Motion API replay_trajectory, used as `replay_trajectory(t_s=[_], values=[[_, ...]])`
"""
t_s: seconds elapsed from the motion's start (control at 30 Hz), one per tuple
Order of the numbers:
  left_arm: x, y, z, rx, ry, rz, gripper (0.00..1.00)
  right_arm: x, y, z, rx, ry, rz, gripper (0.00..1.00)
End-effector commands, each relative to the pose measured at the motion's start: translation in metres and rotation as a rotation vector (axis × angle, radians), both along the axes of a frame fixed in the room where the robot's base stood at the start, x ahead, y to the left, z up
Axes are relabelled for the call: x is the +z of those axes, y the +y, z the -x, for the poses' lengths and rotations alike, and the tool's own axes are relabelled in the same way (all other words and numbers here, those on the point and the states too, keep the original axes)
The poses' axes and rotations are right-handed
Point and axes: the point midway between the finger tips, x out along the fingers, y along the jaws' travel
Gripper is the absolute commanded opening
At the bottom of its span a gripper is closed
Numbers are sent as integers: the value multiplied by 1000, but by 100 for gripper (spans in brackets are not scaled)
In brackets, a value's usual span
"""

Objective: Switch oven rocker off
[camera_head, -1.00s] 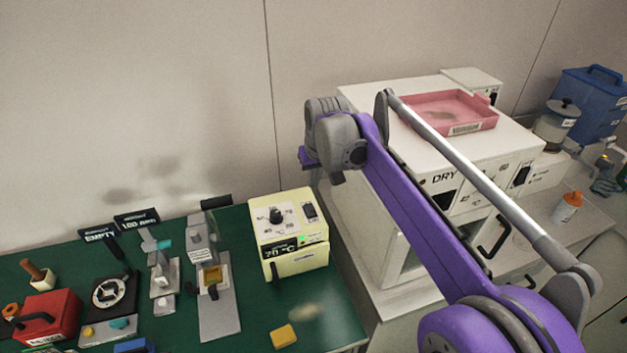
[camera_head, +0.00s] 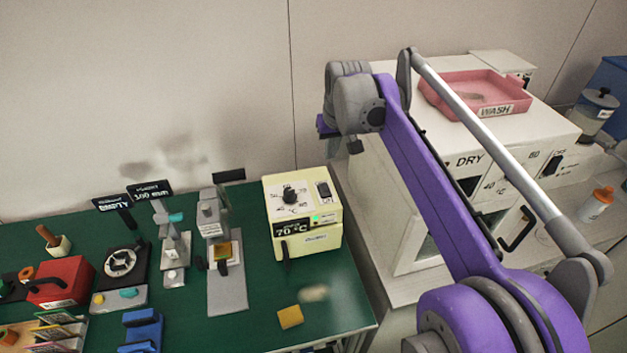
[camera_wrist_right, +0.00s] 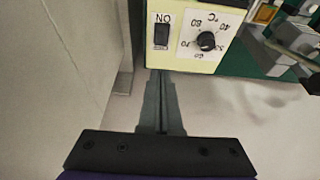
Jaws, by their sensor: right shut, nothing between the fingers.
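A cream box (camera_head: 303,215) with a 70 °C display, a lit green lamp, a dial and a dark rocker (camera_head: 324,190) stands on the green mat. In the right wrist view that rocker (camera_wrist_right: 161,34) shows beside an upside-down ON label, left of the dial (camera_wrist_right: 206,40). A white oven (camera_head: 492,165) marked DRY stands right of it, with a black rocker (camera_head: 552,165) under an OFF label. My right gripper (camera_wrist_right: 160,80) is shut and empty, its tips just below the cream box's edge in the wrist view, contact unclear. In the head view my wrist hides its fingers.
A pink WASH tray (camera_head: 486,97) lies on the white oven. Left of the cream box stand a gauge stand (camera_head: 222,255), a black dial device (camera_head: 122,262) and a red box (camera_head: 62,280). A yellow block (camera_head: 290,317) lies in front. An orange-capped bottle (camera_head: 596,205) stands far right.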

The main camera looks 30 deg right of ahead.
Motion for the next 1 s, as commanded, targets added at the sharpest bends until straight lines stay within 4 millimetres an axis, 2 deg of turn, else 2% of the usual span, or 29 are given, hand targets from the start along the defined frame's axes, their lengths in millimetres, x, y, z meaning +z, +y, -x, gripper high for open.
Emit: replay_trajectory(t_s=[0.23, 0.37, 0.47, 0.8, 1.0], values=[[0, 0, 0, 0, 0, 0, 50, -1, 0, -1, 1, 0, -1, 0], [-1, 0, 0, 0, 0, 0, 50, -10, 0, -4, 1, 0, -1, 0], [-2, 0, 1, 0, 1, 0, 50, -25, -1, -9, 1, 0, -1, 0], [-6, 0, 2, 0, 4, 0, 50, -93, -7, -32, 1, 0, -1, 0], [-6, 0, 2, 0, 4, 0, 50, -122, -8, -36, 1, 0, -1, 0]])
